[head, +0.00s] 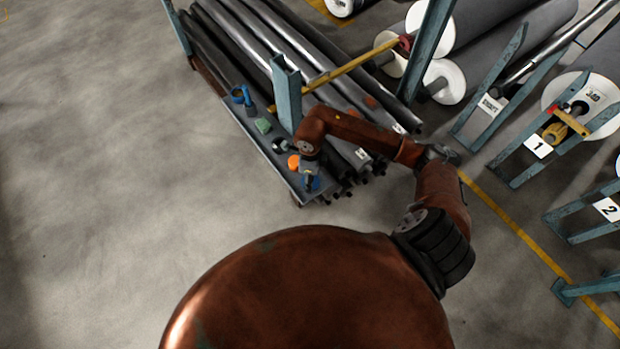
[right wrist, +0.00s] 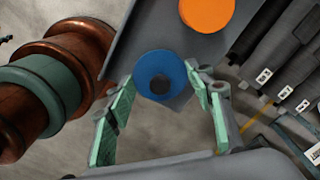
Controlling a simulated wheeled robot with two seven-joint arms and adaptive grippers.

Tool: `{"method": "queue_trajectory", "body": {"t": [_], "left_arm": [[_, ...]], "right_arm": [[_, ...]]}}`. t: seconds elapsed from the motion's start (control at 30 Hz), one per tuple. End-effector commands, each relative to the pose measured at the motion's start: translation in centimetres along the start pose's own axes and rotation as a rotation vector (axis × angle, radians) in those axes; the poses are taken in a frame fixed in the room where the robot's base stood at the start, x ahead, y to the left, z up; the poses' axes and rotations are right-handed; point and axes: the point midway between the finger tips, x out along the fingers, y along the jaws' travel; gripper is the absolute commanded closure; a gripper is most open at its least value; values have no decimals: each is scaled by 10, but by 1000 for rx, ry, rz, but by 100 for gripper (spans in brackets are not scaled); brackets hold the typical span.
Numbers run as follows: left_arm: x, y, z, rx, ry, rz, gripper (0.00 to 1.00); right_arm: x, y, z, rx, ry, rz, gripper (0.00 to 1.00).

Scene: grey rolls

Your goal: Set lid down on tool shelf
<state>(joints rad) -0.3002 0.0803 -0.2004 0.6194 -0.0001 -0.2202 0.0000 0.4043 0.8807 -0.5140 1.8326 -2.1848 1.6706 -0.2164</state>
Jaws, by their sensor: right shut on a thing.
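The blue round lid (right wrist: 161,68) with a dark centre sits between the fingertips of my right gripper (right wrist: 160,78) in the right wrist view. The gripper's green-padded fingers are shut on its sides. In the head view the right gripper (head: 310,181) is over the near end of the grey tool shelf (head: 264,154), with a bit of blue showing at its tips. The lid is over the shelf's end corner; I cannot tell whether it touches the surface. My left gripper is not in view.
An orange disc (head: 293,161) lies close beside the lid. A dark dumbbell-shaped piece (head: 281,145), a green piece (head: 263,125) and a blue ring-shaped tool (head: 242,96) lie farther along the shelf.

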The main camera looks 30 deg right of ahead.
Motion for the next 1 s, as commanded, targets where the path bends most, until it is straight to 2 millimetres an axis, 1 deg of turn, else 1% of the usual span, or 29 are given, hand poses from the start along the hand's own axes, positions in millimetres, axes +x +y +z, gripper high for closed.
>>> {"method": "queue_trajectory", "body": {"t": [0.03,0.1,0.3,0.43,0.47,0.5,0.7,1.0], "left_arm": [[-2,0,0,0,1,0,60],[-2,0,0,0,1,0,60],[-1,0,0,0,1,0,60],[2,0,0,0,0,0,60],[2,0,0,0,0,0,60],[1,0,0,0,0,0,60],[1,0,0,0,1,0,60],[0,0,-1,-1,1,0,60]], "right_arm": [[6,0,0,2,-1,1,76],[9,0,1,0,-3,-1,76],[9,-1,1,0,-2,-2,76],[14,-1,0,-1,-1,-2,76],[13,-1,0,0,-1,-2,50],[13,-1,0,0,-1,-2,48],[12,-1,0,0,-1,-2,34],[10,-1,0,0,-2,-2,34]]}}
